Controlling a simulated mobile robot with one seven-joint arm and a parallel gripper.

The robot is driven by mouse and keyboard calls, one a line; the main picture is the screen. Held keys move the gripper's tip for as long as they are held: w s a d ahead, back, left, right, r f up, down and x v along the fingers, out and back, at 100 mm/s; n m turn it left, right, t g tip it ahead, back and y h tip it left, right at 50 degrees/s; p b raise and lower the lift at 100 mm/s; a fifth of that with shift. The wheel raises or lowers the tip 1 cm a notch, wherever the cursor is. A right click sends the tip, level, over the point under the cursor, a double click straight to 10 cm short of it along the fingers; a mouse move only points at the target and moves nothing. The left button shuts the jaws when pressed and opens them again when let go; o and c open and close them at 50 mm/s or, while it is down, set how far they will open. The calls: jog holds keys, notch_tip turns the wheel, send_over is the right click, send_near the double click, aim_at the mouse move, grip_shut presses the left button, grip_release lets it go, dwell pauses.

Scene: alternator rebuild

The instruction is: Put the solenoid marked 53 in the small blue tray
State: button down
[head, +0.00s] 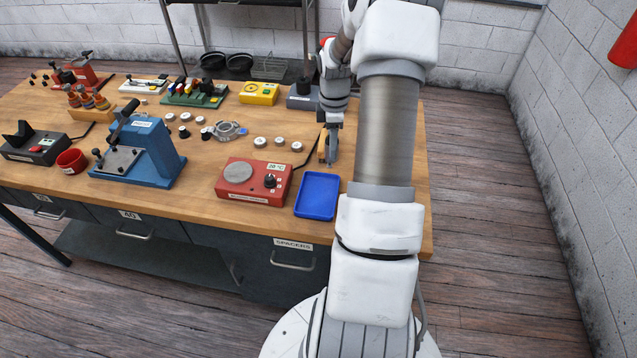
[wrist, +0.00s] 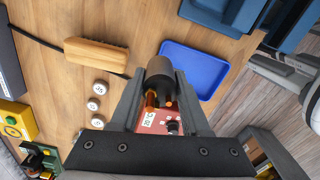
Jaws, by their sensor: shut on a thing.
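My gripper (wrist: 160,90) is shut on a dark cylindrical part (wrist: 160,70) with copper-coloured terminals at its lower end, which looks like the solenoid. No marking can be read on the part. In the head view my gripper (head: 331,158) hangs over the right part of the bench, just behind the small blue tray, and the held part cannot be made out there. The small blue tray (head: 318,195) lies at the bench's front right and looks empty. In the wrist view the tray (wrist: 205,72) is just right of the held part.
A red hot plate (head: 253,181) stands left of the tray. A wooden-backed brush (wrist: 97,54) lies near my gripper. Several white round pieces (head: 260,142) sit behind the hot plate. A blue press (head: 140,150) is farther left. Larger blue bins (wrist: 222,12) show in the wrist view.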

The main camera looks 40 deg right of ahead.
jog(key=a+f, duration=0.1)
jog(key=a, duration=0.1)
jog(key=s+a+f, duration=0.1)
jog(key=a, duration=0.1)
jog(key=s+a+f, duration=0.1)
jog(key=a+f, duration=0.1)
jog(key=shift+s+a, duration=0.15)
jog(key=shift+a, duration=0.05)
jog(key=shift+f+p, duration=0.45)
jog(key=shift+f, duration=1.55)
jog(key=shift+f, duration=0.2)
jog(key=shift+c, duration=1.9)
grip_release()
notch_tip(320, 180, up, 12)
jog(key=shift+r, duration=0.2)
jog(key=shift+a, duration=0.1)
